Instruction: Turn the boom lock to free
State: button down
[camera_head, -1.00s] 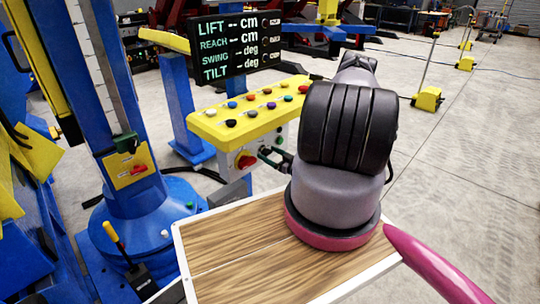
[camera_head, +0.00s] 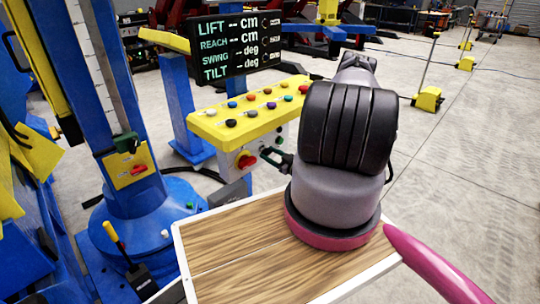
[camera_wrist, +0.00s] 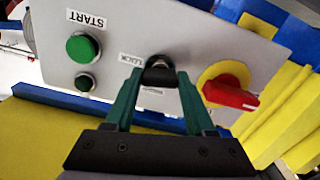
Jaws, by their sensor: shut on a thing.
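The boom lock is a small black knob (camera_wrist: 159,71) on the grey face of the control box, seen upside down in the wrist view. A label beside it appears to read LOCK, and a second label below is partly hidden by the fingers. My gripper (camera_wrist: 158,80) has its green fingers on either side of the knob and is shut on it. In the head view my gripper (camera_head: 268,154) reaches the front face of the yellow-topped control box (camera_head: 236,121); the knob itself is too small or hidden to make out there.
A red rotary switch on a yellow disc (camera_wrist: 229,92) sits close to the right of the knob in the wrist view. A green START button (camera_wrist: 83,47) and a dark button (camera_wrist: 84,82) are to the left. A display (camera_head: 238,46) stands behind the box.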

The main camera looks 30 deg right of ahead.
jog(key=shift+f+n, duration=0.1)
jog(key=shift+n, duration=7.6)
jog(key=shift+s, duration=0.1)
jog(key=shift+c, duration=1.2)
grip_release()
